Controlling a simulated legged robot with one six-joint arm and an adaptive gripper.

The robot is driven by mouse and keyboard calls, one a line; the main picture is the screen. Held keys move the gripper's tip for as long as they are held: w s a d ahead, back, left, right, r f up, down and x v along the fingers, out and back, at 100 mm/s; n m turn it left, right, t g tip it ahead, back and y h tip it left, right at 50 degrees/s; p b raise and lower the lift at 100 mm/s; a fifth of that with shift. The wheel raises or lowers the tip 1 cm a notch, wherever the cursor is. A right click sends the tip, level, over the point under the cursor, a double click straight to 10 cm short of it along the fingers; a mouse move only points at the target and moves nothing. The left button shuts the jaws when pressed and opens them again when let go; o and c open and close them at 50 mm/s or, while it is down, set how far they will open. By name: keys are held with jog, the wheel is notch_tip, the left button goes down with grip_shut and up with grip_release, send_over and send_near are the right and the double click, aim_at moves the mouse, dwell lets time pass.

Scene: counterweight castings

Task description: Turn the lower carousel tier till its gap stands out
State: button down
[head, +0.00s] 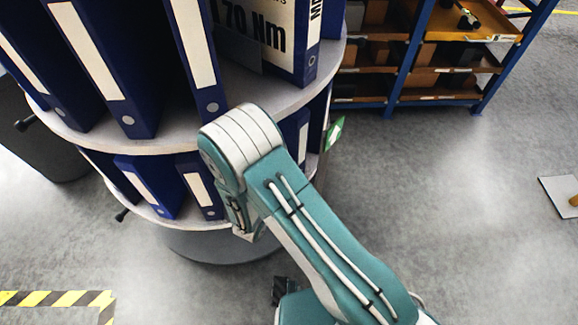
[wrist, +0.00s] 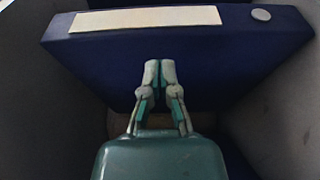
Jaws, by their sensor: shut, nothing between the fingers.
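The carousel has an upper tier (head: 160,143) and a lower tier (head: 172,222), both pale round shelves loaded with blue binders. In the head view my arm reaches to the right front of the lower tier, and my gripper's fingers are hidden behind the wrist. In the wrist view my gripper (wrist: 160,66) is shut and empty. Its fingertips point at a dark blue binder (wrist: 235,43) with a pale label and a round finger hole. The tips overlap the binder's lower edge in the picture; I cannot tell if they touch it. No gap is clearly visible in the lower tier.
Black knobs stick out at the left of the upper tier (head: 25,123) and lower tier (head: 121,214). A blue rack (head: 400,75) with orange shelves stands at the back right. A green tag (head: 334,133) shows beside the carousel. The grey floor to the right is mostly clear.

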jog(key=s+d, duration=0.2)
jog(key=s, duration=0.9)
jog(key=s+d+r+m+g+h, duration=0.2)
jog(key=d+r+m+g+h, duration=0.4)
jog(key=d+r+m+g, duration=0.7)
jog(key=s+d+r+t+y, duration=0.1)
jog(key=s+d+r+y, duration=0.2)
jog(key=r+y, duration=0.3)
jog(key=s+d+r+y, duration=0.3)
jog(key=s+r+y, duration=0.2)
jog(key=r, duration=0.5)
jog(key=shift+s+r+m+t+y, duration=0.2)
jog(key=shift+r+m+t+y, duration=0.2)
jog(key=shift+y, duration=0.3)
